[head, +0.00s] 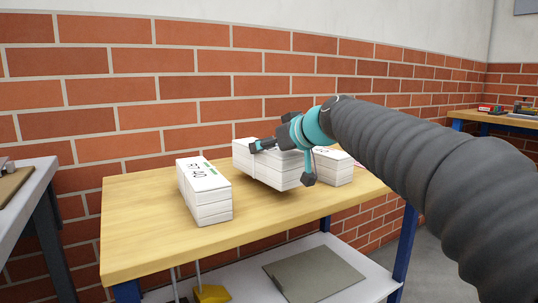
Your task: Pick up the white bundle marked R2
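Three white bundles stand on the wooden tabletop. The left bundle (205,192) has dark lettering and a green mark on top; the lettering is too small to read surely. The middle bundle (265,168) is partly covered by my gripper, and its label is hidden. The right bundle (333,168) is partly behind my gripper, with only a bit of print showing. I cannot tell which one is R2. My gripper (284,163), dark with teal parts, is at the middle bundle with fingers spread wide. One fingertip is over its top, the other by its right end. Contact is unclear.
The wooden table (140,222) has free room at its left and front. A brick wall (190,95) rises close behind. A lower shelf holds a grey-green board (312,274) and a yellow object (211,294). Other tables stand at far left and right.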

